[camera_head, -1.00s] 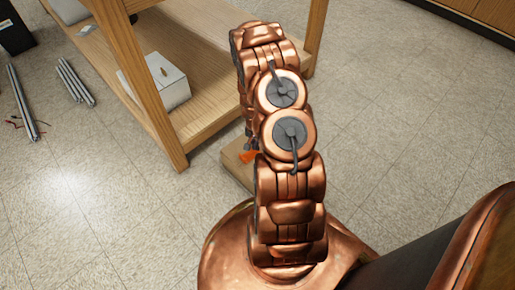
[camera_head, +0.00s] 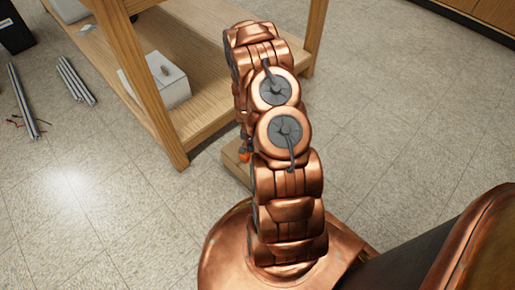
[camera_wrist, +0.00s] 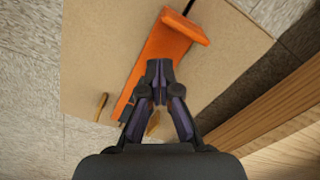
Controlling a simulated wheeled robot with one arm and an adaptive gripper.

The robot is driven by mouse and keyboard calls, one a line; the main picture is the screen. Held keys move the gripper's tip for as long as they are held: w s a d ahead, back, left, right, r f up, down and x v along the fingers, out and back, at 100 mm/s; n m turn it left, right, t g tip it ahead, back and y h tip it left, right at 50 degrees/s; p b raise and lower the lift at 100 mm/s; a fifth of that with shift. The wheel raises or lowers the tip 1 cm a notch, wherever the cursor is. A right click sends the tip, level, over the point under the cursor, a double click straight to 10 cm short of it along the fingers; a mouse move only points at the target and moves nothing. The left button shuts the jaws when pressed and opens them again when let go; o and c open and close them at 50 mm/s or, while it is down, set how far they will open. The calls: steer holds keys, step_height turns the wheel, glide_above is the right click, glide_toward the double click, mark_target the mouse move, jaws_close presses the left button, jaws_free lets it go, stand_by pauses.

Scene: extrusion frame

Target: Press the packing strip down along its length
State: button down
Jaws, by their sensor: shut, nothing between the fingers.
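An orange piece (camera_wrist: 165,42) with a raised block at its far right end lies on a tan board in the wrist view. A thin black strip (camera_wrist: 188,7) shows beyond it at the top edge; I cannot tell whether it is the packing strip. My gripper (camera_wrist: 160,78) is shut and empty, its tips over the orange piece. I cannot tell whether they touch it. The gripper hides part of the orange piece. In the head view my arm covers most of this spot, with only a bit of orange (camera_head: 244,156) showing.
The tan board (camera_wrist: 95,50) lies low, beside a wooden bench leg (camera_head: 160,110). A small brown piece (camera_wrist: 101,105) lies on it. A white box (camera_head: 165,80) stands on the bench shelf. Metal bars (camera_head: 23,100) lie on the floor at left. The floor at right is clear.

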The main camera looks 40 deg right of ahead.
steer(key=shift+f, duration=1)
stand_by(1.7)
steer(key=shift+r+p, duration=0.65)
steer(key=shift+r, duration=0.45)
